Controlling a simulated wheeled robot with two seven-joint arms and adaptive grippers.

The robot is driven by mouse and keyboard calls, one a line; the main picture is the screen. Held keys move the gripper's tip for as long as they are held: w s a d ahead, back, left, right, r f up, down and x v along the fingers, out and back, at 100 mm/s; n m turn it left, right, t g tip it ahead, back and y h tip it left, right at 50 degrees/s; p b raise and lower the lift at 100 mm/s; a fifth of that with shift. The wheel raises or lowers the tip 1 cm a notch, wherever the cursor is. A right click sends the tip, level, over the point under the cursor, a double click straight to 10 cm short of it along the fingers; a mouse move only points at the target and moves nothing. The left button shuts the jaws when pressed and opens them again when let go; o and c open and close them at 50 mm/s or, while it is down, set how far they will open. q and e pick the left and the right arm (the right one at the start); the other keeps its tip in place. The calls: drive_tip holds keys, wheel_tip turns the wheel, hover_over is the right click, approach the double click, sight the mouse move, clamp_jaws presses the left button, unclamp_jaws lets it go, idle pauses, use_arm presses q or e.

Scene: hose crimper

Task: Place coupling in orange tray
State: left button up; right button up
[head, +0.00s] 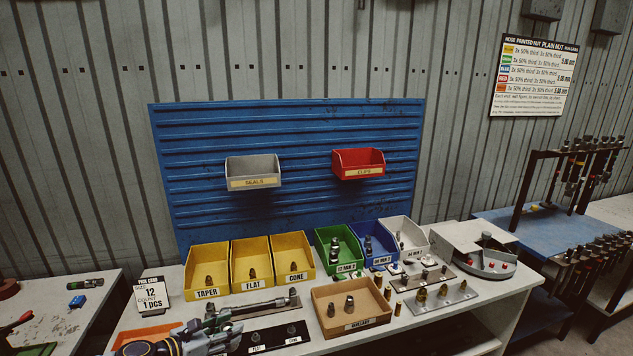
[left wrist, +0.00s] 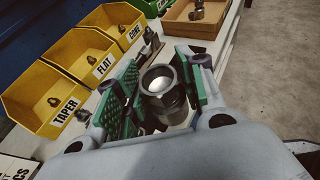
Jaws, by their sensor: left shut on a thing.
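My left gripper (head: 222,338) is at the bottom of the head view, low over the front of the bench. In the left wrist view its green-padded fingers (left wrist: 160,88) are shut on a dark metal coupling (left wrist: 168,96), a hollow cylinder whose open end faces the camera. The coupling is hard to make out in the head view. An orange surface (head: 152,334), apparently the orange tray, shows at the lower left beside my left gripper and is largely covered by my arm. My right gripper is not in view.
Yellow bins marked TAPER (head: 207,271), FLAT (head: 252,264) and CONE (head: 293,259) stand behind the gripper. A long metal tool (head: 262,307) and black plate (head: 272,340) lie close by. A brown box (head: 350,307) holds metal fittings. A pick card (head: 153,296) stands left.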

use_arm(q)
drive_tip(key=shift+s+a+n+y, duration=0.15)
drive_tip(key=shift+a+n+y, duration=0.1)
drive_tip(key=shift+n+y, duration=0.05)
drive_tip(key=shift+s+a+f+n+t+y, duration=1.4)
drive_tip(key=shift+s+a+f+n+y, duration=1.05)
drive_tip(key=shift+s+a, duration=0.9)
drive_tip(key=d+f+n+y+b, duration=0.2)
drive_tip(key=d+f+b, duration=0.2)
drive_tip(key=d, duration=0.5)
drive_tip(key=shift+s+y, duration=0.15)
drive_tip(key=shift+y, duration=0.2)
idle(0.9)
